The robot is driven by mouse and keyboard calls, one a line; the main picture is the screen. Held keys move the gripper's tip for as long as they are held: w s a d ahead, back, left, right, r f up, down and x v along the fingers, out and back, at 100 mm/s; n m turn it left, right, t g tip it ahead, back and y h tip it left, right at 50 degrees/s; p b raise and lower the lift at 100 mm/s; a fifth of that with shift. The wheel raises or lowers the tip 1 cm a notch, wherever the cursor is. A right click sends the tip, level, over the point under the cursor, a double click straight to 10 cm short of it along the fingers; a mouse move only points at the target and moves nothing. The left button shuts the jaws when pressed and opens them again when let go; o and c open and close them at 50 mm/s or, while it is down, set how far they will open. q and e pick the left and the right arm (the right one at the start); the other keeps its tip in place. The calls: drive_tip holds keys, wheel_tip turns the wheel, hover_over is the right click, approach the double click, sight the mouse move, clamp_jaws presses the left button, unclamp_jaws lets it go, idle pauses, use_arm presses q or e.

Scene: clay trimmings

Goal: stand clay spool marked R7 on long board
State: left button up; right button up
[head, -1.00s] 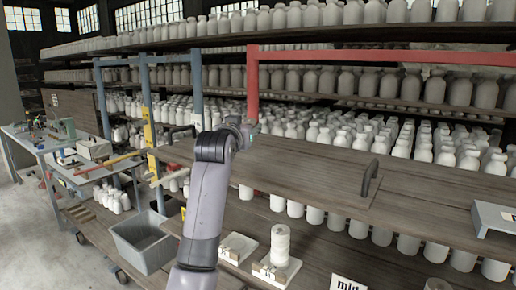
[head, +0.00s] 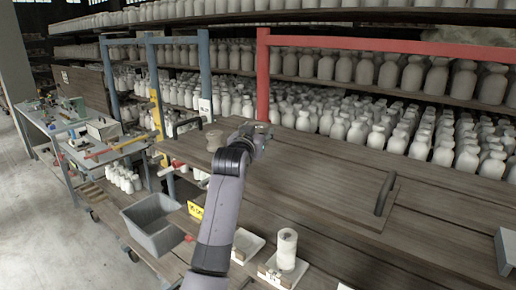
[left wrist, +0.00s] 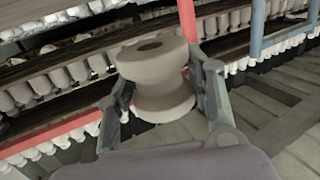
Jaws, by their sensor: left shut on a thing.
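My left gripper (left wrist: 160,95) is shut on a grey-brown clay spool (left wrist: 160,85) with a hole in its top, held between the two fingers in the left wrist view. No R7 mark can be read on it. In the head view my left gripper (head: 262,137) is over the long wooden board surface (head: 310,185); the held spool is hidden there or too small to tell. A similar small clay spool (head: 214,140) stands on the wood just left of my arm. My right gripper is not in view.
A dark handle (head: 384,194) rises from the board at right. Below are a grey bin (head: 150,228), a yellow tag (head: 195,210) and a white cylinder (head: 287,248) on a small plate. A red frame (head: 262,80) and shelves of bottles stand behind. The middle of the board is clear.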

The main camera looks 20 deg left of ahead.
sight(257, 164)
use_arm(q)
drive_tip(key=shift+f, duration=0.6)
drive_tip(key=shift+s+f, duration=0.2)
drive_tip(key=shift+f, duration=0.35)
wheel_tip(257, 164, down, 4)
drive_tip(key=shift+r+p, duration=0.25)
drive_tip(key=shift+p, duration=0.5)
drive_tip(key=shift+w+f, duration=0.1)
drive_tip(key=shift+f, duration=0.15)
drive_tip(key=shift+f, duration=0.1)
drive_tip(key=o, duration=1.4)
drive_tip(key=shift+c, duration=0.2)
